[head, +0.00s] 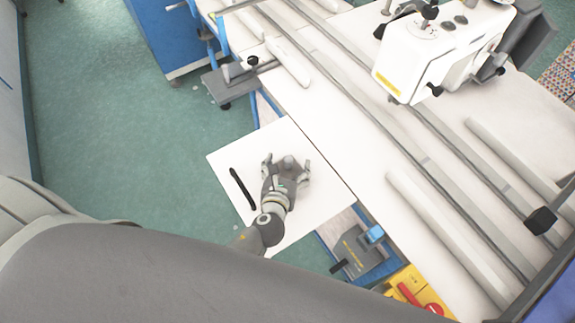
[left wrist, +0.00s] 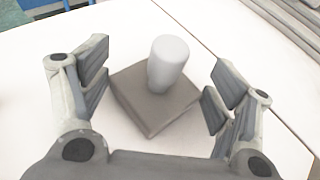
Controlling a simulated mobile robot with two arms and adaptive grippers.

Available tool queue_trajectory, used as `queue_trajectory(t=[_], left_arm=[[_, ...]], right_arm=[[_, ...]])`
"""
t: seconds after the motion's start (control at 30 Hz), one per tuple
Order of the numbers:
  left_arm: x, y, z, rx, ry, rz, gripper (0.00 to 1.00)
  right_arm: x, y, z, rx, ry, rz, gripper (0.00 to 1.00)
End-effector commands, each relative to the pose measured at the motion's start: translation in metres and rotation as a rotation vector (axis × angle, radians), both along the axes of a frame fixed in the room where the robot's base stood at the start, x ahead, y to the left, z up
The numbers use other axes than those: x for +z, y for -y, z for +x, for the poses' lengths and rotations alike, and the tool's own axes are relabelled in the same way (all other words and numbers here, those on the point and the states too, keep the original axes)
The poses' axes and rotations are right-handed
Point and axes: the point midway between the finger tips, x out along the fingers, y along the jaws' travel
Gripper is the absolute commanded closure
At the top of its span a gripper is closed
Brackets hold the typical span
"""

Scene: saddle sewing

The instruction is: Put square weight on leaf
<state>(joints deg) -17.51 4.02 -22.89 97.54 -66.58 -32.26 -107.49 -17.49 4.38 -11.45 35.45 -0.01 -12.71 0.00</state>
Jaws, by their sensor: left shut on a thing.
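The square weight (left wrist: 137,103) is a grey square block with a light rounded knob on top. It sits between the two fingers of my left gripper (left wrist: 158,92) in the left wrist view. My left gripper (head: 287,168) is shut on it over the white leaf (head: 226,163), and the hand partly hides the weight in the head view. The leaf is a flat white panel beside the long white table. I cannot tell whether the weight touches the leaf or is just above it. My right gripper is not in view.
A black bar-like object (head: 242,188) lies on the leaf, left of the gripper. The white table (head: 345,125) with long rails is to the right, with a white sewing machine (head: 440,50) on it. A yellow box (head: 415,290) is near the bottom.

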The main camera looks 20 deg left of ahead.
Motion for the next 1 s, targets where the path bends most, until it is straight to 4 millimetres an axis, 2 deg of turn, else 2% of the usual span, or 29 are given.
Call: queue_trajectory(t=[0.1,0.13,0.27,0.67,0.83,1.0], left_arm=[[0.001,0.000,0.001,-0.001,0.005,0.000,0.68],[-0.001,0.000,0.000,0.000,0.000,0.000,0.16],[-0.001,0.000,0.000,0.000,0.000,0.000,0.00],[0.002,0.000,0.000,0.000,0.000,0.000,0.00],[0.006,0.002,-0.018,-0.001,-0.001,-0.001,0.00],[0.018,0.007,-0.051,-0.001,-0.002,0.000,0.00]], right_arm=[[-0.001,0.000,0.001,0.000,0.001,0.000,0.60],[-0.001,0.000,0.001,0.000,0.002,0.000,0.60],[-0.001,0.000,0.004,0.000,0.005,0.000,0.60],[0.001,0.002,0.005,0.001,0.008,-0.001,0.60],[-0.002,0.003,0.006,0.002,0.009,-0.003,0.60],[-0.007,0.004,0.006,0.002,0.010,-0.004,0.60]])
